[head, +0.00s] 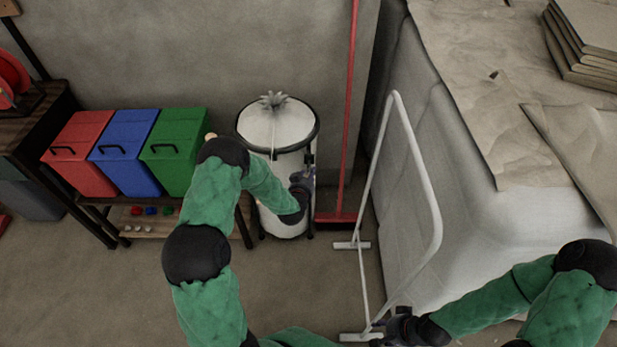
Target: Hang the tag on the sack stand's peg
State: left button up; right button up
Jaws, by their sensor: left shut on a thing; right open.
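The sack stand (316,130) has a dark ring round the top of a white sack (290,195), which is gathered and tied at its top. My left gripper (303,178) is at the right front side of the sack, just below the ring. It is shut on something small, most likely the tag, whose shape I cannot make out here. The peg cannot be told apart from the dark parts by the gripper. My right gripper (384,326) is open, low at the lower right, by the foot of a white rail frame.
The white rail frame (365,195) stands right of the sack. A red broom (347,120) leans between them. Red, blue and green bins (125,150) sit on a rack at the left. A covered bulk (430,150) with paper fills the right.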

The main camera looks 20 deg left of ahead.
pick_arm(q)
jog(key=shift+f, duration=0.1)
jog(key=o, duration=1.3)
jog(key=shift+o, duration=0.2)
jog(key=shift+s, duration=0.1)
jog(key=p+v, duration=0.3)
jog(key=v, duration=0.4)
dwell(1.7)
jog(key=shift+s+d, duration=0.1)
jog(key=s+d, duration=0.4)
jog(key=s, duration=0.5)
jog(key=shift+r, duration=0.2)
dwell(0.9)
